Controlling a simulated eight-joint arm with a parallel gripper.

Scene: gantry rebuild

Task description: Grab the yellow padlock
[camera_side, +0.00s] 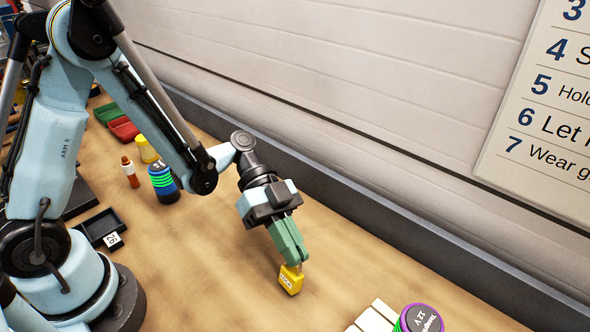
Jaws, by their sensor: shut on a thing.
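The yellow padlock (290,281) is in the lower middle of the side view, on or just above the wooden bench; I cannot tell which. It has a small pale label on its face. My gripper (289,258) points down at it from above, with green fingers shut on its upper part. The padlock's shackle is mostly hidden by the fingers.
A purple-rimmed round can (420,318) and white blocks (376,317) are at the bottom right. A dark tray (101,226), a blue-and-green can (163,183), an orange bottle (131,173) and a yellow cup (146,149) stand left. A grey ledge (400,236) runs along the wall.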

